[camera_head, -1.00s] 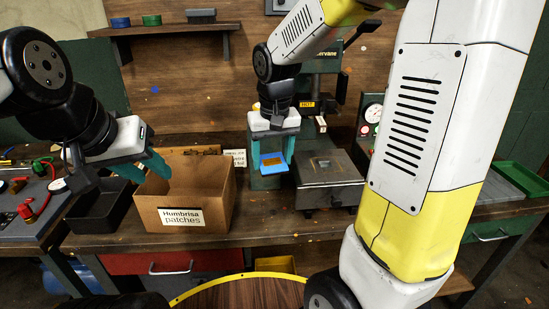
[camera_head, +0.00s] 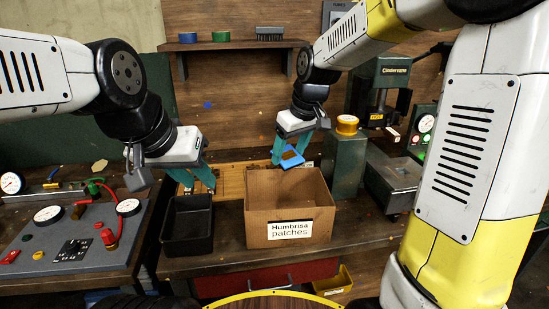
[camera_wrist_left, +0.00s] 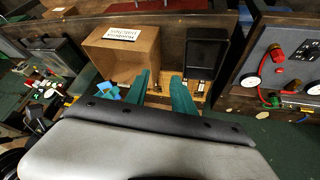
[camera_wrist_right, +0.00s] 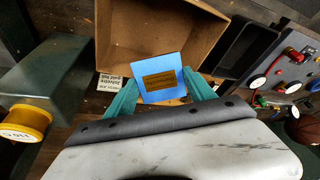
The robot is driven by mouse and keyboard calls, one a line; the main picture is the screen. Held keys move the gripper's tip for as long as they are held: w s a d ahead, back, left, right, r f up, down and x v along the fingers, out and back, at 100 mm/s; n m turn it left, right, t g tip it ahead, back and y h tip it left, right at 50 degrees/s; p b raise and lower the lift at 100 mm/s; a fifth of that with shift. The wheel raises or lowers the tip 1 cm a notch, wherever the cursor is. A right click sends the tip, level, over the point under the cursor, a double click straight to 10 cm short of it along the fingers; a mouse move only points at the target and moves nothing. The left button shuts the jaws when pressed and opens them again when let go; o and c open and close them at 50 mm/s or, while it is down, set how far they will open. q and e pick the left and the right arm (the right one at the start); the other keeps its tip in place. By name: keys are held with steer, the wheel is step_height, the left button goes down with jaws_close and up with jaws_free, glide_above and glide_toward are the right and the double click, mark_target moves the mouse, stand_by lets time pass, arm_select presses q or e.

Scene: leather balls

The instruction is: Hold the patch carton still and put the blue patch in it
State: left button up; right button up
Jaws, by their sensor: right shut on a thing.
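The patch carton (camera_head: 262,208), an open brown box labelled "Humbrisa patches", stands upright on the bench in the head view. The blue patch (camera_head: 291,158), with a gold-brown rectangle on it, is in my right gripper (camera_head: 290,150), above the carton's back rim. In the right wrist view the patch (camera_wrist_right: 147,90) sits between the fingers, with the carton (camera_wrist_right: 115,40) beyond it. My left gripper (camera_head: 198,180) is open and empty, left of the carton and apart from it, over the bench near the black tray. The left wrist view shows its two fingers (camera_wrist_left: 160,92) spread.
The black tray (camera_head: 187,245) stands left of the carton. A gauge panel (camera_head: 70,240) lies further left. A green post with a yellow-topped roll (camera_head: 347,125) and a metal box (camera_head: 395,180) stand to the right. A wooden board (camera_head: 232,180) lies behind the carton.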

arm_select(q)
steer(key=w+d+f+m+g, duration=0.2)
steer(key=w+m, duration=0.4)
steer(key=m, duration=0.5)
steer(key=w+d+f+m+g+y, duration=0.1)
steer(key=w+f+m, duration=0.4)
steer(key=m, duration=0.6)
steer(key=w+d+f+m+g+y, duration=0.1)
steer(key=w+d+f+m+g, duration=0.2)
steer(key=w+m, duration=0.6)
steer(key=shift+f+m, duration=0.75)
steer(key=shift+m, duration=0.25)
steer(key=shift+w+d+f+m, duration=0.1)
steer(key=shift+w+f+m, duration=0.05)
steer(key=shift+f+m, duration=0.25)
step_height(320, 180, down, 12)
steer(key=shift+r, duration=0.25)
jaws_close()
